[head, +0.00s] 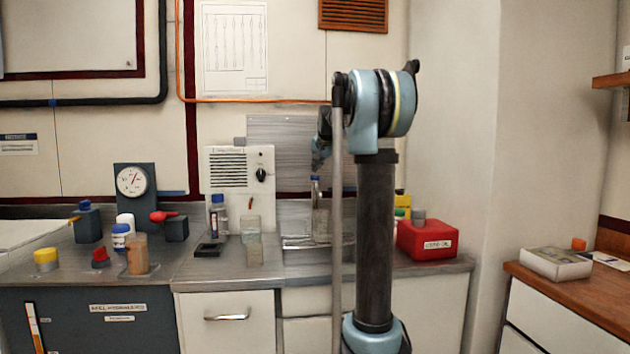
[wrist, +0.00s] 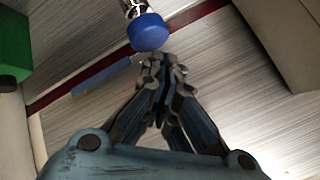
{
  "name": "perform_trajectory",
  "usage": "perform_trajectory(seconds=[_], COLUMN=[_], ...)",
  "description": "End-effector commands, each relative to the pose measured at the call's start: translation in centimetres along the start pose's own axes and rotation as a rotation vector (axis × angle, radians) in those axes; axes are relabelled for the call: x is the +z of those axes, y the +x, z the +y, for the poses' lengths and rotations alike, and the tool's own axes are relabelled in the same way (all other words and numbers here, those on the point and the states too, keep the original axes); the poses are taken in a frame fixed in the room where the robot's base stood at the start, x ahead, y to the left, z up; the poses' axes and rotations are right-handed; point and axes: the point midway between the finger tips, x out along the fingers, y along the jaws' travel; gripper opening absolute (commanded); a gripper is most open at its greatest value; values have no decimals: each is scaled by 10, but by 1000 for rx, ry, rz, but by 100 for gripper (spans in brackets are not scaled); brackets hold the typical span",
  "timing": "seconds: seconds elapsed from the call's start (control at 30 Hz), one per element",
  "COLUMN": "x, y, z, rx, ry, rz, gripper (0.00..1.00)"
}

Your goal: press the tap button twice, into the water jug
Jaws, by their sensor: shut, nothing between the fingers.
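The tap button (wrist: 148,32) is a round blue cap on a metal stem at the top of the wrist view. A small blue cap, likely the same one, shows in the head view (head: 315,178) in front of the steel backing. My gripper (wrist: 163,62) is shut and empty, its fingertips just beside the blue cap in the picture. I cannot tell whether they touch. In the head view my gripper (head: 317,165) appears just above the blue cap. A clear vessel (head: 320,224), possibly the water jug, stands below it, partly hidden by my arm.
A clear beaker (head: 253,243) and a blue-capped bottle (head: 218,218) stand left of the steel station. A red box (head: 427,240) is to its right. A gauge (head: 132,182) and several small containers are further left.

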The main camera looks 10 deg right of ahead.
Motion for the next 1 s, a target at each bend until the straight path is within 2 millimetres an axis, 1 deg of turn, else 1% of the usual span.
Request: perform_trajectory(seconds=[1.0], x=[4], y=[5], z=[5], rx=[0], ry=[0], rz=[0], gripper=[0])
